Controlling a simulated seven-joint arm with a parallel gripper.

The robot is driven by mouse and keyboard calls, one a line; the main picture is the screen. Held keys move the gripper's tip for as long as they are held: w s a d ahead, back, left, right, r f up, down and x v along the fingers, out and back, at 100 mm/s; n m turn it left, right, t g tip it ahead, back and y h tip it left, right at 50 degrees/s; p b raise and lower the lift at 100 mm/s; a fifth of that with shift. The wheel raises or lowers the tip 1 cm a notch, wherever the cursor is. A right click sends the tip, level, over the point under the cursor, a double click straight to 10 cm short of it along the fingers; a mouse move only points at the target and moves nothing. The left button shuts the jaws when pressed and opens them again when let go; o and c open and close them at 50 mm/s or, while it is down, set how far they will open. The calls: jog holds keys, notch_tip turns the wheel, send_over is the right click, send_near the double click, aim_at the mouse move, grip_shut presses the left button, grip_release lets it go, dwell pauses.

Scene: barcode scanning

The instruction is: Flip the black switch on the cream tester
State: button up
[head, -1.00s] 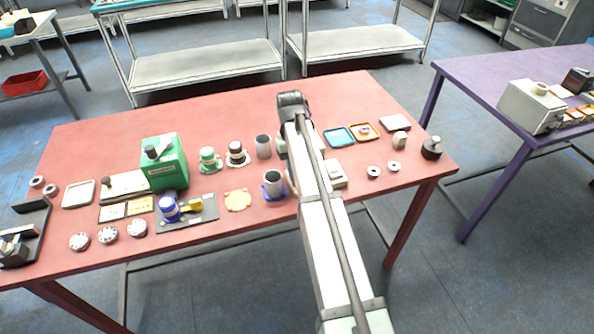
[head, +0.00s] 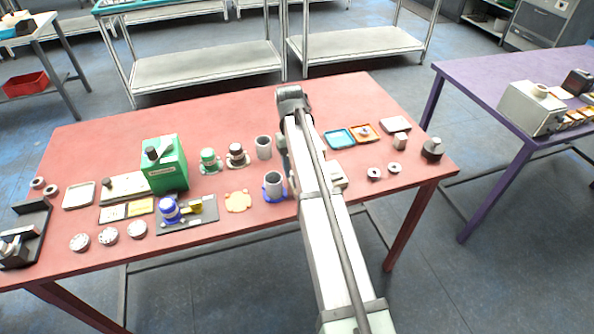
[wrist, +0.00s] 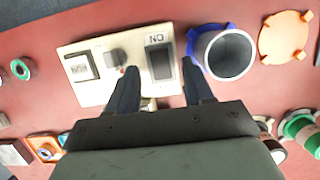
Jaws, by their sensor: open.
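The cream tester (wrist: 95,98) lies under my gripper in the wrist view. It has a black rocker switch (wrist: 160,66) below a label reading "NO", a grey knob and a square marked part. In the head view the tester (head: 337,174) is partly hidden by my arm. My gripper (wrist: 163,82) is open, its two fingers on either side of the black switch in the picture. I cannot tell whether the fingertips touch the tester. Nothing is between the fingers except the view of the switch.
A grey cup in a blue ring (wrist: 226,54) stands close beside the tester, with an orange disc (wrist: 284,36) beyond it. On the red table (head: 100,150) stand a green box (head: 165,165), small trays (head: 339,138) and several rings.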

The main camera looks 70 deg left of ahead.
jog(key=v, duration=0.3)
jog(key=shift+a, duration=0.1)
jog(key=a, duration=1.2)
jog(key=shift+d, duration=0.1)
jog(key=shift+w, duration=0.1)
